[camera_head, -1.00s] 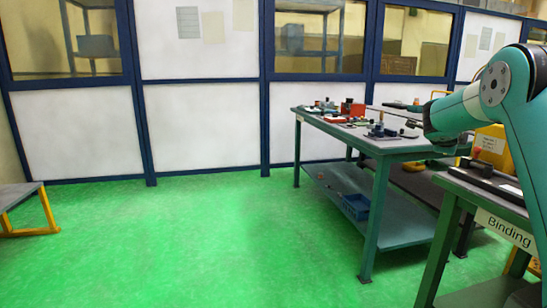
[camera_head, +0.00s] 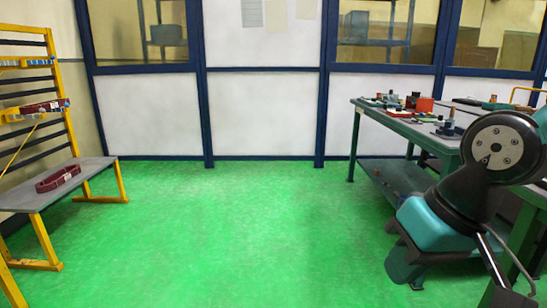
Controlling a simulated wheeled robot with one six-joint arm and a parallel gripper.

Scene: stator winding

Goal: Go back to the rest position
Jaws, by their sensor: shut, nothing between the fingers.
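My arm (camera_head: 470,190) is folded at the right side of the camera view, with a dark round joint at the top and teal wrist parts below it. A thin metal rod leads down to a dark end piece, which looks like my gripper (camera_head: 509,296), at the bottom right edge. It is partly cut off by the frame, and its fingers are hard to make out. It looks shut and empty, and stands apart from the tables' tops.
A green workbench (camera_head: 395,130) with small parts stands behind my arm at the right. At the left, a grey-topped table (camera_head: 98,170) bears a dark red ring (camera_head: 58,178), beside a yellow rack (camera_head: 50,95). The green floor (camera_head: 240,235) between them is clear.

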